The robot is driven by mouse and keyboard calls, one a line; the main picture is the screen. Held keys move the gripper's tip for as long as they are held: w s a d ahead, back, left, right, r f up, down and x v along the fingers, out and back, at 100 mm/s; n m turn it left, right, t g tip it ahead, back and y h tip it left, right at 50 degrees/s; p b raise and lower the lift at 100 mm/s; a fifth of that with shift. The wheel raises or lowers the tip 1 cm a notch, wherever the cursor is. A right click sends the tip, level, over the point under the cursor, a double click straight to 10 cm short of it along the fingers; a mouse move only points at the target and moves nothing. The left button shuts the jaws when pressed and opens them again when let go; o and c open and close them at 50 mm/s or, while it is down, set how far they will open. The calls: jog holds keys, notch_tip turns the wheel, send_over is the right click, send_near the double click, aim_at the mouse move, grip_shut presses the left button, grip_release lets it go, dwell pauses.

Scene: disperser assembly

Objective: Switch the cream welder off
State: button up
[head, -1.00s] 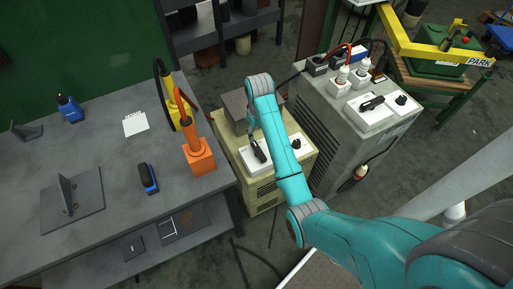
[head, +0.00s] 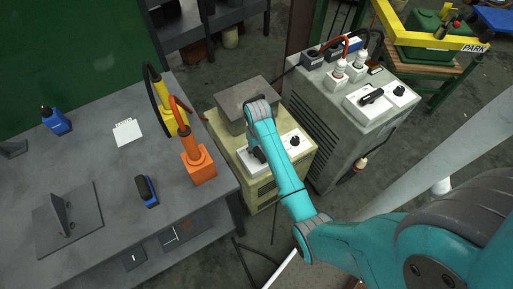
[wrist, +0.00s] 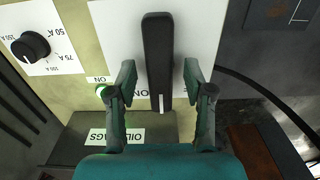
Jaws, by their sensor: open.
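The cream welder (head: 262,190) stands beside the grey workbench, with a black rotary switch handle on a white plate and a round dial (head: 295,141). In the wrist view the switch handle (wrist: 158,45) stands lengthwise, its white mark toward the bottom at a partly covered ON label. A green lamp (wrist: 101,89) beside another ON label is lit. My gripper (wrist: 159,76) is open, with one finger on each side of the handle's lower part and gaps showing on both sides. The head view mostly hides my gripper behind my arm.
A grey box (head: 246,103) sits on top of the cream welder. A larger grey welder (head: 350,125) with its own black handle stands to the right. An orange tool (head: 199,165) and a yellow tool (head: 173,118) stand near the bench's right edge.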

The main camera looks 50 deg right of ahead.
jog(key=shift+c, duration=0.2)
grip_shut()
jog(key=n, duration=0.4)
jog(key=shift+n, duration=0.4)
jog(key=n, duration=0.4)
jog(key=shift+n, duration=0.3)
jog(key=n, duration=0.4)
jog(key=shift+n, duration=2.3)
